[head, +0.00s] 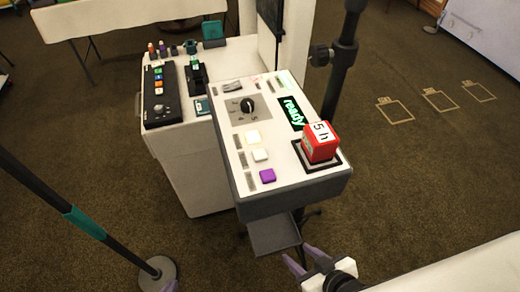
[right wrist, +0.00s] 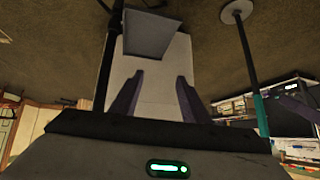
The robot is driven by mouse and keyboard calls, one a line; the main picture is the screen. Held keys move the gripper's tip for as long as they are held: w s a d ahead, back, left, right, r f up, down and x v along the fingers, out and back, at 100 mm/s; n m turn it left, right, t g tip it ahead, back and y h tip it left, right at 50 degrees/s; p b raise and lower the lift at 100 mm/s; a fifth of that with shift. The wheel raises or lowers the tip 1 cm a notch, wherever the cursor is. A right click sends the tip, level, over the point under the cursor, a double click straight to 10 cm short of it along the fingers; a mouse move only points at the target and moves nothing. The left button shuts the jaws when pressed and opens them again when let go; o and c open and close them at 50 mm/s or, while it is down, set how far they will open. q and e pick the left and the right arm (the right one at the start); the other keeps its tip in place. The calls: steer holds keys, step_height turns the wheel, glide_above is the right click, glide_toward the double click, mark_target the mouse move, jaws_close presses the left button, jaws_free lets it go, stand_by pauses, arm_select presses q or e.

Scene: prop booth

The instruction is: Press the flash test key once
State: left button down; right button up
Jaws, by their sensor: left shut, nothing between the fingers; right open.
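The control panel (head: 290,190) has a white top with a column of keys: a cream key (head: 253,136), a white key (head: 260,155) and a purple key (head: 267,176). Their labels are too small to read, so I cannot tell which is the flash test key. A green display (head: 292,112) reads "ready". My right gripper (head: 307,260) is open and empty, low in front of the panel; its purple fingers (right wrist: 155,98) show apart in the right wrist view. My left gripper (head: 172,286) shows only as a purple tip at the bottom edge, shut, left of the panel and touching nothing.
A red block (head: 318,150) marked "5 h" sits in a dark square frame on the panel's right. A black knob (head: 247,105) is near the back. A side unit (head: 160,95) carries a black keypad. A dark pole (head: 342,60) rises behind; a stand (head: 85,222) is at left.

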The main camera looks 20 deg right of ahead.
jaws_close()
stand_by(1.5)
